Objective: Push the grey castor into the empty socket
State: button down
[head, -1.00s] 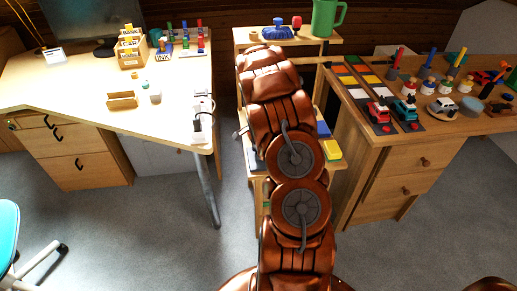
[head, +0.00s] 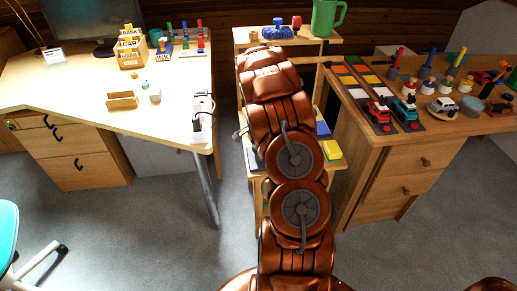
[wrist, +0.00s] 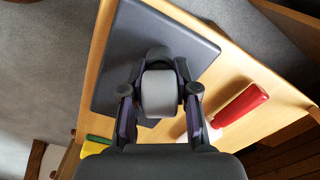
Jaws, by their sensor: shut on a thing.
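In the wrist view, the grey castor (wrist: 159,93) shows as a light grey roller between the two fingers of my gripper (wrist: 160,92). The fingers are shut on it from both sides. A dark rounded part shows just beyond the roller; I cannot tell whether it belongs to the castor or to a socket. Beyond is a dark grey flat panel (wrist: 125,45) on a pale wooden surface. I cannot make out the empty socket. In the head view my own arm hides the gripper and the castor.
A red-handled thing (wrist: 241,105) lies right of the gripper, and a yellow block (wrist: 93,149) is at lower left. In the head view, a wooden stand (head: 287,42) carries a green jug (head: 327,18). A desk (head: 60,85) stands left, a toy-covered bench (head: 375,128) right.

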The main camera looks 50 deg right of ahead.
jog(key=shift+r, duration=0.15)
jog(key=shift+r, duration=0.7)
dwell(0.9)
jog(key=shift+f+b, duration=0.6)
jog(key=shift+f, duration=0.25)
dwell(2.0)
jog(key=c, duration=0.8)
grip_release()
notch_tip(320, 180, up, 12)
dwell(0.6)
